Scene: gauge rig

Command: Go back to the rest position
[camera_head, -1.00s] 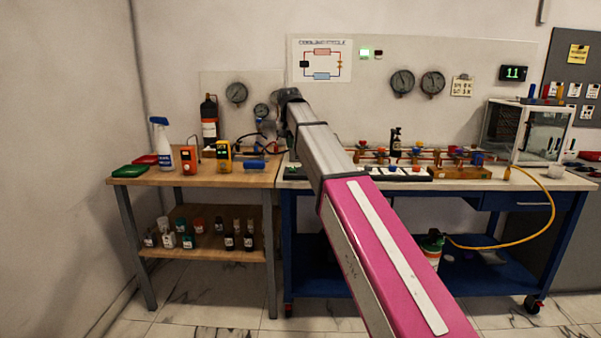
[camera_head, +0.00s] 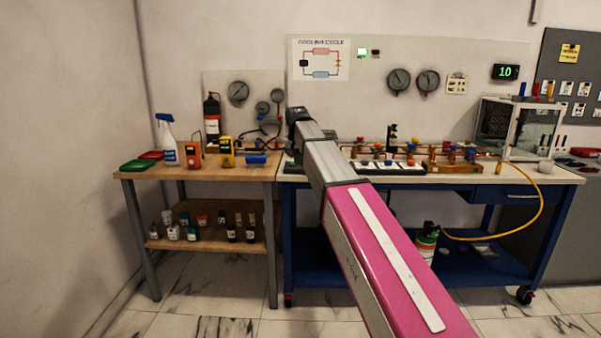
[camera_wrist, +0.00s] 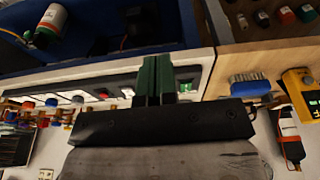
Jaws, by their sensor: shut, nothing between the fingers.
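In the head view the fingers are mostly hidden by the arm's end.
On the wooden table are a spray bottle (camera_head: 166,141), an orange meter (camera_head: 226,151) and a blue brush (camera_head: 257,160). Copper pipework with valves (camera_head: 440,160) and a glass box (camera_head: 520,128) stand on the workbench. A yellow hose (camera_head: 541,200) hangs at the right.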

